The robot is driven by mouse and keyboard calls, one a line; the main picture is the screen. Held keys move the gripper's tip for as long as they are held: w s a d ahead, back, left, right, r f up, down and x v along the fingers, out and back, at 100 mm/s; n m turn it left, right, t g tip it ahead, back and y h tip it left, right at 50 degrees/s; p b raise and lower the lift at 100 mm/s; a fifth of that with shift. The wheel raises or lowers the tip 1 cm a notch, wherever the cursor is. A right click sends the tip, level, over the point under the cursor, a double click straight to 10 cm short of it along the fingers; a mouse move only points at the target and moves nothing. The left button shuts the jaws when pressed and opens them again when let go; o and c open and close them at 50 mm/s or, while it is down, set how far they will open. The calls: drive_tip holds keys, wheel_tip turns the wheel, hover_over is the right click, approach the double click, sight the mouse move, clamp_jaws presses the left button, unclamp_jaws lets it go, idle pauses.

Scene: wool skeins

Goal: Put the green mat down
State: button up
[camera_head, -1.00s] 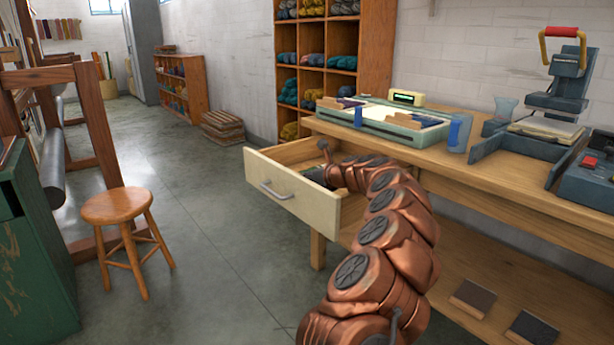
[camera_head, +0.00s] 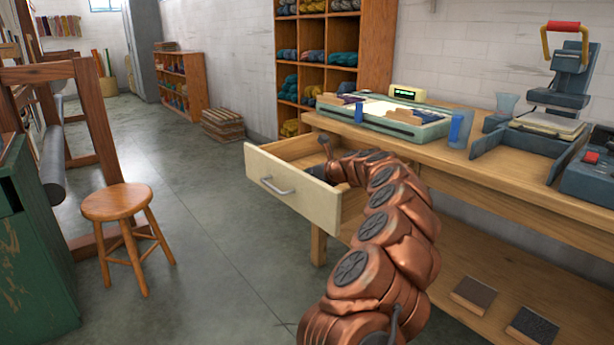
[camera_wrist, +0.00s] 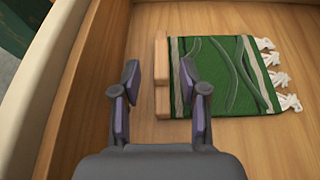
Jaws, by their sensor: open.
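The green mat (camera_wrist: 225,75) lies flat on the wooden bottom of the open drawer in the wrist view. It has pale stripes, white tassels at its right end and a wooden bar (camera_wrist: 162,75) along its left end. My gripper (camera_wrist: 160,72) is open above the drawer bottom, its fingers apart on either side of the bar in the picture. I cannot tell whether the fingers touch it. In the head view my arm reaches into the drawer (camera_head: 290,200), and the drawer's front hides the mat and most of my gripper.
The drawer is pulled out from the wooden workbench (camera_head: 480,175). A stool (camera_head: 118,203) stands on the floor at left. The drawer's left part is clear.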

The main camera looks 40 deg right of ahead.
drive_tip(key=shift+p+v, duration=0.4)
drive_tip(key=shift+v, duration=0.45)
drive_tip(key=p+v, duration=0.3)
drive_tip(key=v, duration=0.7)
drive_tip(key=shift+r+p, duration=0.35)
drive_tip(key=shift+p, duration=0.05)
drive_tip(key=shift+s+a, duration=0.1)
